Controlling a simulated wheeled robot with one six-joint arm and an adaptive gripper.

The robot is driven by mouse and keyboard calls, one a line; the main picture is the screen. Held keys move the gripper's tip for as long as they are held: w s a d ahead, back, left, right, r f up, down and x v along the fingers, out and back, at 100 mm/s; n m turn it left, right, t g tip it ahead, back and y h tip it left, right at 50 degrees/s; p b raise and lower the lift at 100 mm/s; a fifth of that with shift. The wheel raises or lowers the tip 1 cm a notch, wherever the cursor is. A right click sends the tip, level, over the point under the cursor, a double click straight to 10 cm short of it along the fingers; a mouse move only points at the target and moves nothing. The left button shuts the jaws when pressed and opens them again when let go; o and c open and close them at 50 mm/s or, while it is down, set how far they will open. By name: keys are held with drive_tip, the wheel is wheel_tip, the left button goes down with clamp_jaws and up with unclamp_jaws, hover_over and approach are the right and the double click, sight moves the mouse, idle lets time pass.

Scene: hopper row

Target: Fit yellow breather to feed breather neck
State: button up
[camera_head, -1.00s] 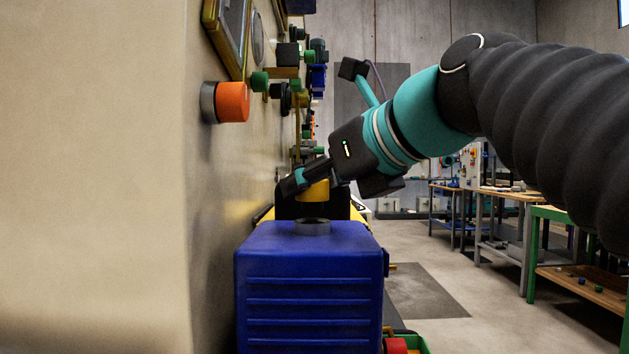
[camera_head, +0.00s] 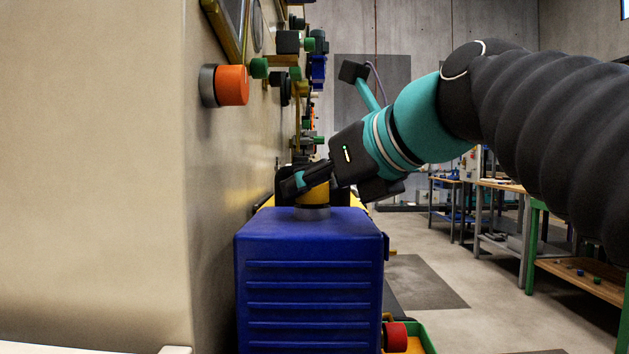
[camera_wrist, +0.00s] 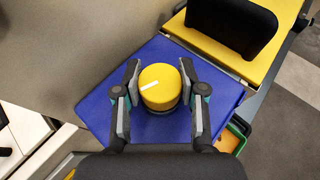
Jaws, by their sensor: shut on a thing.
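The yellow breather (camera_head: 315,196) is a short round cap; in the wrist view (camera_wrist: 161,90) its top shows a white stripe. My gripper (camera_wrist: 160,78) is shut on it, one finger on each side. In the head view my gripper (camera_head: 306,181) comes in tilted from the upper right. The breather is directly above the grey feed breather neck (camera_head: 312,213) on top of the blue box (camera_head: 308,270), with no clear gap between them. I cannot tell whether it is seated or only touching.
A beige wall (camera_head: 95,170) stands close on the left, with an orange cap (camera_head: 232,85) and several fittings jutting out. Behind the blue box is a yellow surface with a black upright part (camera_wrist: 232,25). A green tray (camera_head: 420,338) with a red part (camera_head: 396,336) is at lower right.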

drive_tip(key=shift+f, duration=0.2)
drive_tip(key=o, duration=1.3)
drive_tip(key=shift+c, duration=0.2)
drive_tip(key=shift+v, duration=3.75)
drive_tip(key=shift+r, duration=0.1)
